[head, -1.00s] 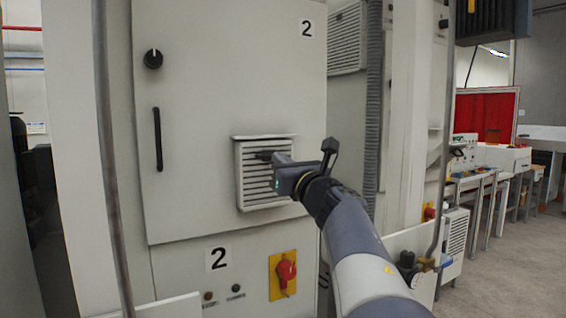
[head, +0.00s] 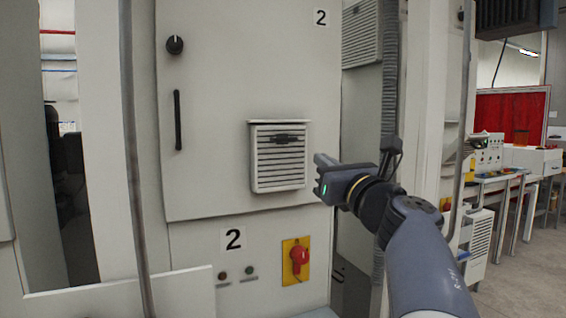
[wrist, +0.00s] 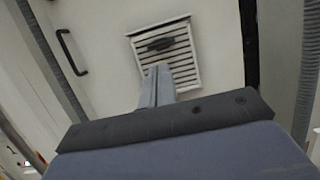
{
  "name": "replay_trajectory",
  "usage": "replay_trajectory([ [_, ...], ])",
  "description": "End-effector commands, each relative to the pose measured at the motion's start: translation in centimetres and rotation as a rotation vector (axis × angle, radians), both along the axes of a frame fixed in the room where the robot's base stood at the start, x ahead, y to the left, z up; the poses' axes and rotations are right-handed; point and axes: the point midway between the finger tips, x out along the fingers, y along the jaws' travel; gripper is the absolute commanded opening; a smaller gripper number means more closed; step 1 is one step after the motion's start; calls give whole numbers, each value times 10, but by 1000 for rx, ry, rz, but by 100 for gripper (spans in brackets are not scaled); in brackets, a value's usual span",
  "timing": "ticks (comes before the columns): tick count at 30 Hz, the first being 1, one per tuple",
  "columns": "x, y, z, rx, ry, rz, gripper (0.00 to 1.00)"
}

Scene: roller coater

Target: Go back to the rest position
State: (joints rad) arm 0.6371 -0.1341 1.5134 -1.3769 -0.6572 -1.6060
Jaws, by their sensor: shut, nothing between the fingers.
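My gripper (head: 322,162) is shut and empty. In the head view it is at the right edge of the cabinet door, to the right of the louvred vent and apart from it. The wrist view shows its closed fingers (wrist: 157,85) pointing toward the vent. The vent (head: 279,160) is a pale slatted panel on the door, with a dark piece (head: 288,139) across its upper slats. The vent also shows in the wrist view (wrist: 182,66).
The grey cabinet door (head: 215,100), marked 2, has a black handle (head: 178,120) and knob (head: 174,45). Below is a red switch on a yellow plate (head: 291,275). A corrugated hose (head: 390,80) runs down behind my arm. Open floor (head: 520,270) lies at the right.

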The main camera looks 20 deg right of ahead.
Motion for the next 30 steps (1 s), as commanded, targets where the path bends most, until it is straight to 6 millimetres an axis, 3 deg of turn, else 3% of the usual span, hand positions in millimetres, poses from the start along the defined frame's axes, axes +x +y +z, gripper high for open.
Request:
replay_trajectory([
  [5,-10,0,-3,0,1,-1,0],
  [17,-7,0,-1,1,1,2,0],
  [23,17,2,5,3,2,6,0],
  [30,59,3,13,2,2,5,0],
])
